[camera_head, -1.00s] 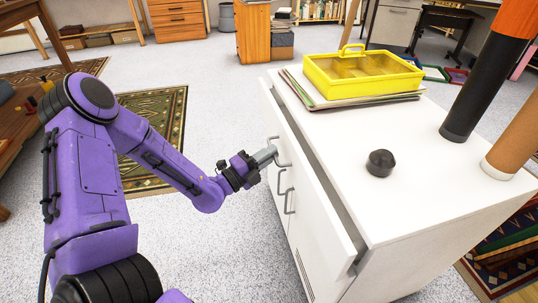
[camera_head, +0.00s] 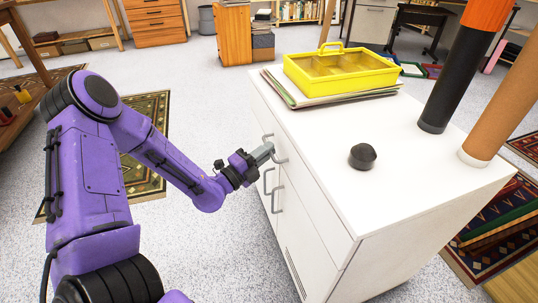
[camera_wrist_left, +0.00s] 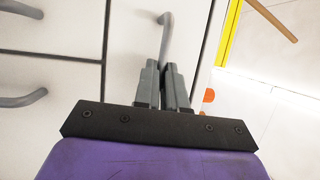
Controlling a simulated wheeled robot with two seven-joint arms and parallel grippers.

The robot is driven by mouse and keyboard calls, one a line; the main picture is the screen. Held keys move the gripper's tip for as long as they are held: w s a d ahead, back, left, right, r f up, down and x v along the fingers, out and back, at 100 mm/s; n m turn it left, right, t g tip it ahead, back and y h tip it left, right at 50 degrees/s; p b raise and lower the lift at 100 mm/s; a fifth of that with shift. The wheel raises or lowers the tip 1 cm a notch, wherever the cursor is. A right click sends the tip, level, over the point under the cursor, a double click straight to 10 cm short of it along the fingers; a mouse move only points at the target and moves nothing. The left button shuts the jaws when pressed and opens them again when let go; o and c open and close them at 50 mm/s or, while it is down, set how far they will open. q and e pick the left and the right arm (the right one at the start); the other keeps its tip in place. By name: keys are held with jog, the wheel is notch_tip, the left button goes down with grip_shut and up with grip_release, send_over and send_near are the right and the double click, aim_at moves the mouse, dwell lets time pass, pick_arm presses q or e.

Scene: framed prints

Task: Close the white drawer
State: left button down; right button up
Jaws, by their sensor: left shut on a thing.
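The white drawer (camera_head: 306,191) is in the upper front of the white cabinet (camera_head: 408,160). Its front sits flush with the cabinet top, with no open gap showing. My left gripper (camera_head: 266,152) is at the drawer's grey handle (camera_head: 276,146), fingers together. In the left wrist view the gripper (camera_wrist_left: 164,85) has its fingers close together at the lower end of the handle (camera_wrist_left: 166,35), shut on it. The exact contact is partly hidden by the fingers. My right gripper is not in view.
On the cabinet top are a yellow tray box (camera_head: 341,72) on a stack of papers (camera_head: 300,100), a black knob-like object (camera_head: 362,156) and tall tubes (camera_head: 455,80). Other grey handles (camera_head: 273,195) are lower on the cabinet front. Speckled floor (camera_head: 210,250) is clear in front.

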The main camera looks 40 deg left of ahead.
pick_arm(q)
jog(key=c, duration=1.2)
grip_release()
jog(key=shift+d, duration=0.1)
jog(key=p+v, duration=0.2)
jog(key=v, duration=0.8)
jog(key=shift+s+f, duration=0.15)
jog(key=shift+s, duration=0.1)
